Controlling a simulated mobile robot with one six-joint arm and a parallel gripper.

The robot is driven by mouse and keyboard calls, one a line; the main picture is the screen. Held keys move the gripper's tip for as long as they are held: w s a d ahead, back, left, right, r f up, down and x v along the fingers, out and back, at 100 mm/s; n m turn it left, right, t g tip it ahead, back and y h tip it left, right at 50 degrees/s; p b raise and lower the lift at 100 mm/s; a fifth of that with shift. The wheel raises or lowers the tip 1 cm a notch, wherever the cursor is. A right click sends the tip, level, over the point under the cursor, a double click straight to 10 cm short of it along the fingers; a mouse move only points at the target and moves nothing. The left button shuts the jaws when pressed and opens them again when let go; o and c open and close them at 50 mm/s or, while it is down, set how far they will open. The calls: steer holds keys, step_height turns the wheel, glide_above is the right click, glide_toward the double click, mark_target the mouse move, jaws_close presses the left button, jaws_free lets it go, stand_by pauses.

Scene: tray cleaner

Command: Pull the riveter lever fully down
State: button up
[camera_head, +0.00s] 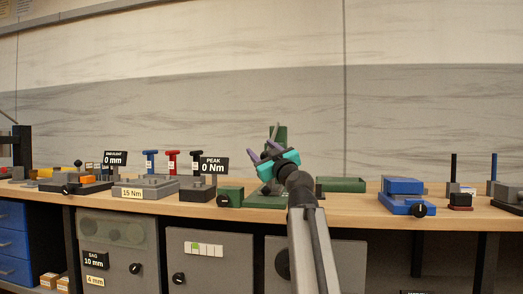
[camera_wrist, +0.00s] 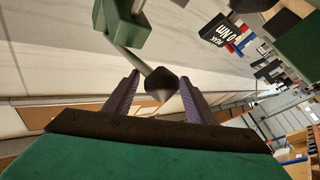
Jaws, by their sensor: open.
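The green riveter (camera_head: 281,137) stands on the bench, partly hidden behind my arm. In the wrist view its green body (camera_wrist: 125,32) is at the top, and a thin grey lever (camera_wrist: 141,60) runs from it towards my gripper. The lever ends in a dark knob (camera_wrist: 161,84). My gripper (camera_wrist: 158,75) is open, with one purple finger on each side of the knob; contact cannot be made out. In the head view my gripper (camera_head: 259,147) is in front of the riveter, fingers pointing up and left. The knob cannot be made out there.
Left of the riveter are a small green box (camera_head: 230,197) and a 0 Nm peak display (camera_head: 214,165) among torque fixtures. A green tray (camera_head: 341,185) and a blue device (camera_head: 403,186) stand to the right. Bare bench lies between the blue device and the red-black block (camera_head: 460,200).

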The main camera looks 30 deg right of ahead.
steer(key=p+v, duration=0.3)
steer(key=v, duration=1)
steer(key=shift+s, duration=0.15)
stand_by(0.6)
steer(key=shift+a+f, duration=0.1)
steer(key=shift+a, duration=0.05)
